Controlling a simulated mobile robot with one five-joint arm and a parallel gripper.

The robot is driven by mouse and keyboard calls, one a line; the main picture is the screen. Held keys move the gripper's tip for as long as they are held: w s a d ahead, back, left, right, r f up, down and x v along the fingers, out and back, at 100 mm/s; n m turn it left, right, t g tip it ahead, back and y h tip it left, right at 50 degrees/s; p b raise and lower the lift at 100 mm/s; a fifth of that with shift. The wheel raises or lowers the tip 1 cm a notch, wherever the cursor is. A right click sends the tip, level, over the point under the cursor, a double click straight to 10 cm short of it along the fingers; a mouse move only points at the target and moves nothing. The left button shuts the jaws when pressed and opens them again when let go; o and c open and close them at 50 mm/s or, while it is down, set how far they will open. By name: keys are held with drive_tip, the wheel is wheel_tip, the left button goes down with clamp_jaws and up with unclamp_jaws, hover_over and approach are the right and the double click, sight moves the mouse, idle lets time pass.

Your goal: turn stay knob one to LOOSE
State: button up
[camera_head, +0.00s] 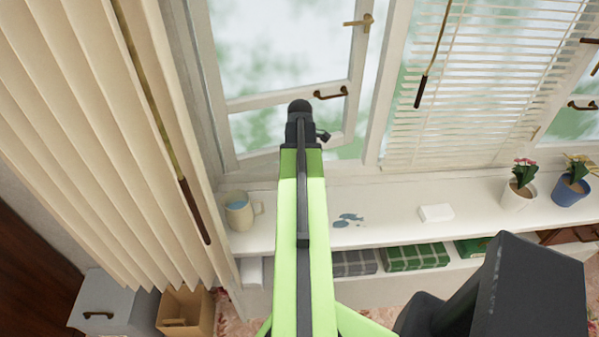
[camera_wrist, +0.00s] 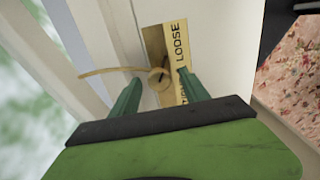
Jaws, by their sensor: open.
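In the wrist view, a small round brass stay knob (camera_wrist: 158,79) sits on a brass plate (camera_wrist: 154,40) fixed to the white window frame. The plate carries the word LOOSE along its upper right part; lettering lower down is partly hidden by my right finger. A thin curved brass stay arm (camera_wrist: 104,71) runs left from the knob. My gripper (camera_wrist: 160,77) is open, its two green fingers to the left and right of the knob. I cannot tell whether they touch it. In the head view my arm hides the knob and the gripper's fingers.
An open window sash with a dark handle (camera_head: 330,93) is just beyond my arm. A white sill (camera_head: 385,212) below holds a mug (camera_head: 240,213), a white block (camera_head: 436,213) and potted flowers (camera_head: 519,188). Vertical blinds (camera_head: 85,120) hang at left; slatted blinds (camera_head: 465,70) cover the right window.

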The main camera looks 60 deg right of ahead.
wheel_tip(320, 180, up, 18)
drive_tip(key=p, duration=1.7)
drive_tip(key=shift+f, duration=0.25)
drive_tip(key=shift+f, duration=0.1)
